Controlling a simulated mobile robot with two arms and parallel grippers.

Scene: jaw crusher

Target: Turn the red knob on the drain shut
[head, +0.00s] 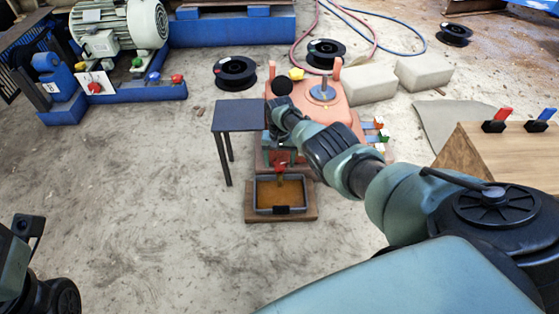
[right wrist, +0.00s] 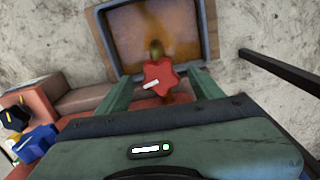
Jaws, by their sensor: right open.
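The red knob (right wrist: 162,77) is star-shaped with a white mark on it, and sits on a brass-coloured drain valve (right wrist: 156,50). My right gripper (right wrist: 160,82) is open, with one finger on each side of the knob; I cannot tell whether either finger touches it. In the head view the red knob (head: 281,168) shows small, just below my right wrist, which hides most of the gripper. Beyond the valve lies a grey-rimmed tray (head: 255,193) with brown liquid or staining inside. My left gripper is out of view; only part of my left arm shows at lower left.
A dark small table (head: 240,116) stands left of the salmon-coloured machine (head: 335,95); its leg (right wrist: 280,72) is near in the wrist view. Pale blocks (head: 371,82) lie behind right. A wooden panel with levers (head: 510,155) stands at right. The floor at left is clear.

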